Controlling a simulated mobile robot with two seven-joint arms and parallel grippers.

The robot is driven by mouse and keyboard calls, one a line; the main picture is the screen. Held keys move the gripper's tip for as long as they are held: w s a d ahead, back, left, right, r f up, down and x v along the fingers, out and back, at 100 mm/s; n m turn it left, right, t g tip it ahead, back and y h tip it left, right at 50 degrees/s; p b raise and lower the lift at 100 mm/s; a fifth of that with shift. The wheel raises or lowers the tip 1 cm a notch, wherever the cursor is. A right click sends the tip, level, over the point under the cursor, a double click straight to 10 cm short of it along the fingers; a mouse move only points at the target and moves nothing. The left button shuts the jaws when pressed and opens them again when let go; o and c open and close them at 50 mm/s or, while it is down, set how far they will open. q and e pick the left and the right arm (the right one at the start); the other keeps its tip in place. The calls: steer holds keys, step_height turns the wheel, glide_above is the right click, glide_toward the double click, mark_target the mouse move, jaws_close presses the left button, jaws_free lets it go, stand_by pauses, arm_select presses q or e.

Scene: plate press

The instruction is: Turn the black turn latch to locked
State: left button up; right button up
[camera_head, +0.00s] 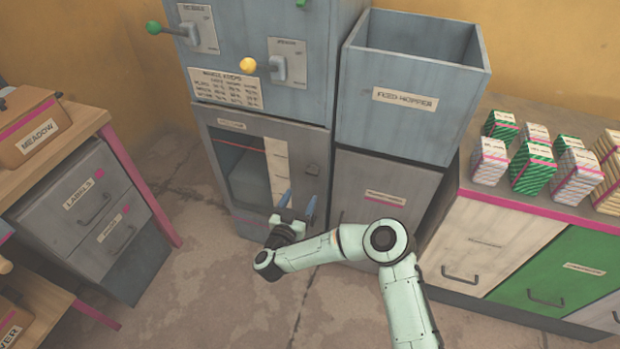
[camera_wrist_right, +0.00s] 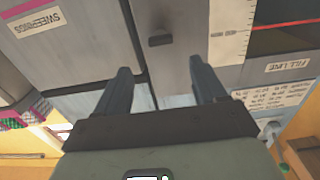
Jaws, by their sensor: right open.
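The black turn latch (camera_head: 312,169) is a small dark knob on the right side of the grey cabinet door (camera_head: 292,143). In the right wrist view the latch (camera_wrist_right: 160,40) is a short dark bar beyond the fingertips; its locked or unlocked state cannot be told. My right gripper (camera_head: 297,200) is open and empty, in front of the door and below the latch in the head view, apart from it. Its two fingers (camera_wrist_right: 160,72) stand wide on either side in the wrist view. My left gripper is not in view.
A grey open-topped bin (camera_head: 395,120) stands right of the press, whose levers have a green knob (camera_head: 154,28) and a yellow knob (camera_head: 247,65). Striped packets (camera_head: 532,170) sit on the right counter. Drawers (camera_head: 85,195) stand at left. The floor between is clear.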

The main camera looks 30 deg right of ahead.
mark_target(312, 175)
steer(key=b+x, duration=0.1)
steer(key=x, duration=0.6)
steer(key=shift+w+d+f+b, duration=0.1)
steer(key=shift+d+f+b, duration=0.1)
steer(key=shift+b, duration=0.15)
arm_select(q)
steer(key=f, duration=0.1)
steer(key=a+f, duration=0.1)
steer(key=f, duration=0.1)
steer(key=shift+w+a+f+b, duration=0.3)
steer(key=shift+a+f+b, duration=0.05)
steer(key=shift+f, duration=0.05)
arm_select(e)
steer(key=x, duration=0.2)
steer(key=shift+w+d+r, duration=0.1)
steer(key=shift+w+d, duration=0.15)
steer(key=shift+w, duration=0.1)
